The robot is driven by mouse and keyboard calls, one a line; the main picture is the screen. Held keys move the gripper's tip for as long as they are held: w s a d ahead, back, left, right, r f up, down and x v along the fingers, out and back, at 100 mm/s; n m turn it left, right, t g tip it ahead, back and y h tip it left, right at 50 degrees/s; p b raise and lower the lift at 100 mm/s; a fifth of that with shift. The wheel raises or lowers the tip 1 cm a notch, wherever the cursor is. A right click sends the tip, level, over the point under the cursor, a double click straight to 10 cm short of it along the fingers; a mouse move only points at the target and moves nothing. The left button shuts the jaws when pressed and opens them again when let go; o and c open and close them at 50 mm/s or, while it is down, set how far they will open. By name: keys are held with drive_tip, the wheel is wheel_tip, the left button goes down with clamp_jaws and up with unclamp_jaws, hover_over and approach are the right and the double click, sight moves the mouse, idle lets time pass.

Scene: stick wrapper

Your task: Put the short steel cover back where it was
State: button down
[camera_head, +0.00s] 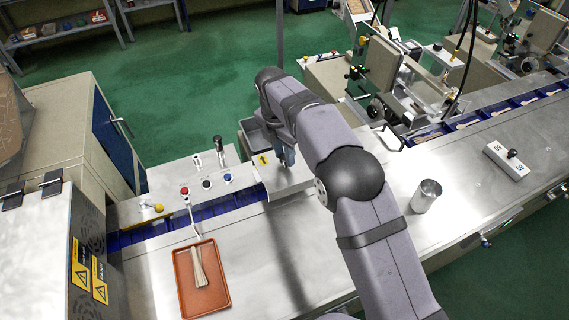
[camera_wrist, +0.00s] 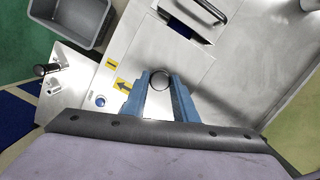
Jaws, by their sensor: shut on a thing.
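My gripper (camera_head: 284,155) points down over the steel line top, just right of the uncovered blue channel (camera_head: 185,215). In the wrist view its two blue fingers (camera_wrist: 159,88) are closed about a small round dark-rimmed knob (camera_wrist: 160,80). The knob belongs to a flat, bare steel cover (camera_wrist: 195,62) beneath the fingers. In the head view this short cover (camera_head: 290,180) lies at the channel's right end, partly hidden by my arm. I cannot tell whether it rests on the channel or is slightly raised.
An orange tray (camera_head: 222,292) with pale sticks stands front left. A steel cup (camera_head: 426,196) stands right of my arm. A grey bin (camera_head: 258,138) is behind the gripper. Levers and buttons (camera_head: 207,183) are to the left.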

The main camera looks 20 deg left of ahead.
sight(284, 167)
drive_tip(key=shift+f+p, duration=0.95)
drive_tip(key=shift+f, duration=1.35)
drive_tip(key=shift+f, duration=0.1)
drive_tip(key=c, duration=1.4)
unclamp_jaws()
drive_tip(key=shift+f, duration=0.1)
drive_tip(key=shift+c, duration=0.2)
wheel_tip(284, 167, up, 12)
drive_tip(key=s+b, duration=0.1)
drive_tip(key=b, duration=0.2)
drive_tip(key=shift+s+a, duration=0.35)
